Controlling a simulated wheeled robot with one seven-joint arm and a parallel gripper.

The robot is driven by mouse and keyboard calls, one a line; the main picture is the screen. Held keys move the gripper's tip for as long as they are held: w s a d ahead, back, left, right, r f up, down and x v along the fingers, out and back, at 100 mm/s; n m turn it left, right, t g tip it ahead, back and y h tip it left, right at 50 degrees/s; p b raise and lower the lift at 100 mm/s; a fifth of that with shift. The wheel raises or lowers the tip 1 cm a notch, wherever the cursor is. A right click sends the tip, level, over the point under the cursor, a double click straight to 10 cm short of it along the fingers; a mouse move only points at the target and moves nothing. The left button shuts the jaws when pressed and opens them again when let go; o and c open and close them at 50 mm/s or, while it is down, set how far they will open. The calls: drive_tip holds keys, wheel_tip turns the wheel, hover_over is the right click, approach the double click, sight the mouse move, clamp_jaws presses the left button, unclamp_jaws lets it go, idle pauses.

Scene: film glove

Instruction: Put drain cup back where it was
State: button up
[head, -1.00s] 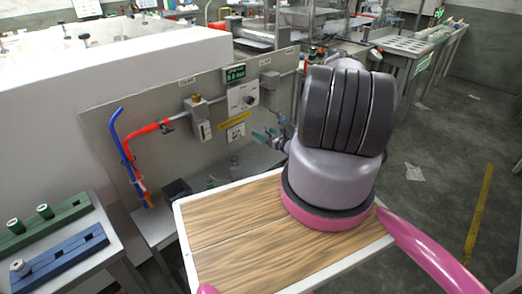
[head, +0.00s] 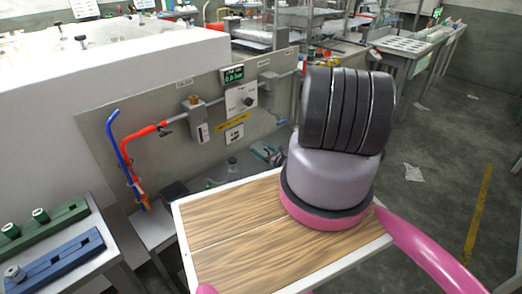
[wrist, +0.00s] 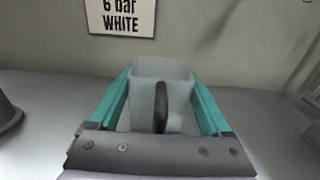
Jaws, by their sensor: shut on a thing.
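The drain cup (wrist: 148,97), a pale translucent square cup, is between the two teal fingers of my gripper (wrist: 161,76) in the wrist view. The fingers are shut on its sides and it looks upright. A dark upright strip shows at the middle of its near side. In the head view my gripper (head: 268,154) is low in front of the grey panel, partly hidden behind my arm; the cup cannot be made out there. I cannot tell whether the cup touches the grey shelf (wrist: 50,95) beneath.
The grey panel (head: 150,160) carries a regulator, a display and a "6 bar WHITE" label (wrist: 120,16). A dark round object (wrist: 8,115) stands left on the shelf. A black box (head: 175,191) and a small bottle (head: 233,166) stand below the panel. Blue and red hoses hang left.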

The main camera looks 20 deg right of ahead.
drive_tip(key=shift+f, duration=0.15)
drive_tip(key=o, duration=1.4)
drive_tip(key=shift+c, duration=0.2)
drive_tip(key=shift+s+d, duration=0.1)
drive_tip(key=shift+s, duration=0.05)
drive_tip(key=v, duration=1.1)
drive_tip(key=shift+s+r, duration=0.25)
drive_tip(key=shift+s, duration=0.1)
drive_tip(key=shift+d, duration=0.1)
